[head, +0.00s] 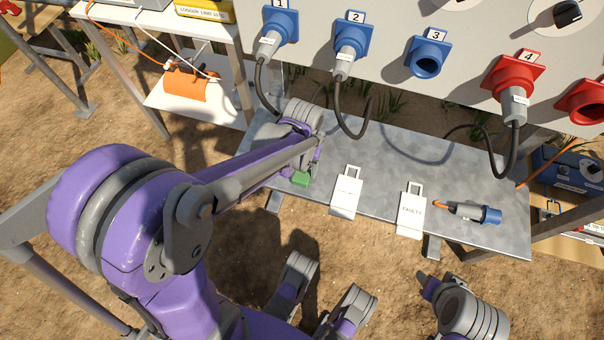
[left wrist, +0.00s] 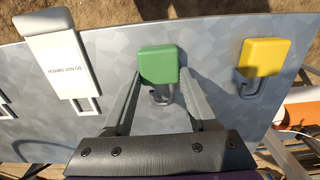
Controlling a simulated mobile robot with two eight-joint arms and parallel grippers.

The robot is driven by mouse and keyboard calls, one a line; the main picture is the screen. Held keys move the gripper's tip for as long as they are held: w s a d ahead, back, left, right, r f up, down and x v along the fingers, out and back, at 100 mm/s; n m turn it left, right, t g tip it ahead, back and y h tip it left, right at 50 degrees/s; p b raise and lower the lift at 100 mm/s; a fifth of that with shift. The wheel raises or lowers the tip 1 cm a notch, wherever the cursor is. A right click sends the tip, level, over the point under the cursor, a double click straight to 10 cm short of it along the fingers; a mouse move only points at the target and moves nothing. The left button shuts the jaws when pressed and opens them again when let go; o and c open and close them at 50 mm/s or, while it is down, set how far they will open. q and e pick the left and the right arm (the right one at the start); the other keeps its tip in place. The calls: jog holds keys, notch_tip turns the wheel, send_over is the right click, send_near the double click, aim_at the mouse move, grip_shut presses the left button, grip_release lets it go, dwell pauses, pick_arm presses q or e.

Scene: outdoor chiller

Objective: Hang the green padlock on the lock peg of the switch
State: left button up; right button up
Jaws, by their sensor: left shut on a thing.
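The green padlock (head: 301,178) is at the front left part of the metal table, partly covered by my left gripper (head: 308,168) in the head view. In the left wrist view the green padlock (left wrist: 158,64) sits between the two fingers of my left gripper (left wrist: 161,76), which is shut on it. Its grey shackle points toward the wrist. A rotary switch (head: 568,13) with a black knob shows on the grey panel at the upper right; its lock peg is too small to make out.
A yellow padlock (left wrist: 263,56) lies beside the green one. Two white tags (head: 346,191), one reading FAULTY (head: 410,211), and a blue plug (head: 475,212) lie on the table (head: 385,165). Cables hang from the panel's blue and red sockets (head: 428,58) in front of me.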

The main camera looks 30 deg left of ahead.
aim_at(303, 171)
pick_arm(q)
grip_shut()
notch_tip(303, 171, up, 10)
jog(key=p, duration=0.3)
jog(key=shift+o, duration=1.5)
grip_release()
grip_shut()
